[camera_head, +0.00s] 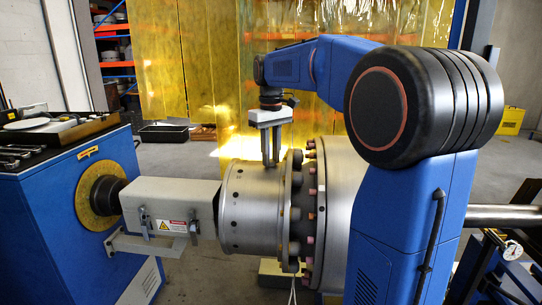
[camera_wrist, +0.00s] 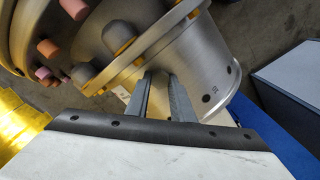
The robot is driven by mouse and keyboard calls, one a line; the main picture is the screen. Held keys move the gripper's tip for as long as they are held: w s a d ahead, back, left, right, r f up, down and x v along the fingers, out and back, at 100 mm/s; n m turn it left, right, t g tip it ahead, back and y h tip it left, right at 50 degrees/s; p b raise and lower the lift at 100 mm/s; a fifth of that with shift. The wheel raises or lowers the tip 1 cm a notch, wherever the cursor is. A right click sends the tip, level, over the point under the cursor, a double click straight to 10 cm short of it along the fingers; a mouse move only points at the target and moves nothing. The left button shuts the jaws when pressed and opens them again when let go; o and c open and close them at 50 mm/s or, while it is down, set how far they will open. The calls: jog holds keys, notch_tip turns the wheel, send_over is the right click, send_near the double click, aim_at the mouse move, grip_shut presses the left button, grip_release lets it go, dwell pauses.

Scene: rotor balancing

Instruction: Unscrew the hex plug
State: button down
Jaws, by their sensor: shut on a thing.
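My gripper (camera_head: 271,163) points straight down at the top of the silver drum (camera_head: 248,215), close to its flange. Its two grey fingers also show in the wrist view (camera_wrist: 160,78), a small gap apart, with their tips at the drum's surface (camera_wrist: 205,65). They are shut on the hex plug at the drum's top. The plug itself is hidden between the fingertips, so I cannot see its shape or how far it stands out.
A flange with several bolts (camera_head: 296,248) and pink-tipped studs (camera_head: 311,190) stands just right of the fingers. A guard box with a warning label (camera_head: 172,208) joins the drum to the blue drive cabinet (camera_head: 68,200) at left. Yellow curtains (camera_head: 200,70) hang behind.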

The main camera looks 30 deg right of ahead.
jog(key=n, duration=1.2)
jog(key=shift+r, duration=0.1)
jog(key=n, duration=0.3)
jog(key=shift+n, duration=0.6)
jog(key=n, duration=1)
